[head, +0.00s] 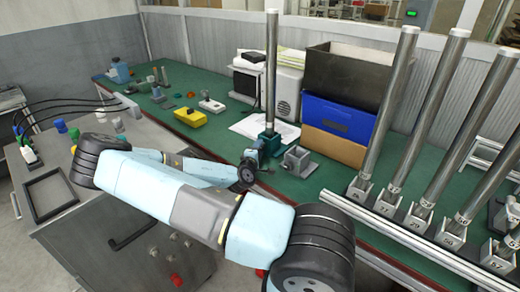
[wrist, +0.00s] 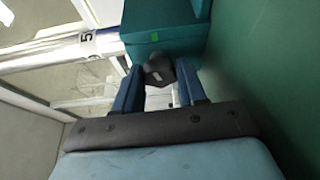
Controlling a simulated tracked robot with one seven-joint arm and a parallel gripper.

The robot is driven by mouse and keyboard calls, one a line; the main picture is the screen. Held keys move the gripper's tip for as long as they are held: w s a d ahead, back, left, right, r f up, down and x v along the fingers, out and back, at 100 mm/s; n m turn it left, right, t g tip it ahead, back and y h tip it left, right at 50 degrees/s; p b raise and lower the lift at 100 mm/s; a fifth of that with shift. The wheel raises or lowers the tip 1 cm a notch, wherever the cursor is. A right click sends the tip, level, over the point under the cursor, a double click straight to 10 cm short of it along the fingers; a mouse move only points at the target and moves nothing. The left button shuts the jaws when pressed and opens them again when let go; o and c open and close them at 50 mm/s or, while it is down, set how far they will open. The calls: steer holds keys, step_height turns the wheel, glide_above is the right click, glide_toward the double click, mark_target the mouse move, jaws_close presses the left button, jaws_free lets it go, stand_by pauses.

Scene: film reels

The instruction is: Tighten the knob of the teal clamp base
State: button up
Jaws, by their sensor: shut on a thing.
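The teal clamp base (head: 268,144) stands on the green bench top in the head view, with a tall metal post (head: 271,70) upright in it. In the wrist view the teal base (wrist: 150,40) fills the top middle and carries a small green mark. Its dark knob (wrist: 158,70) sticks out toward me. My gripper (wrist: 160,76) has its two blue fingers on either side of the knob, shut on it. In the head view my gripper (head: 251,163) is at the near side of the base, and my arm's end hides the knob there.
A small grey clamp base (head: 297,161) without a post stands just right of the teal one. Several posts in numbered bases (head: 411,215) stand at the right behind a metal rail (head: 400,235). Black, blue and tan boxes (head: 338,117) are behind. A yellow block (head: 190,117) lies to the left.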

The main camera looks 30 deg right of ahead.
steer(key=shift+a+f, duration=0.15)
steer(key=o, duration=1.1)
steer(key=shift+c, duration=0.2)
steer(key=shift+s, duration=0.1)
steer(key=v, duration=1.3)
steer(key=shift+s+a, duration=0.2)
steer(key=shift+a, duration=0.05)
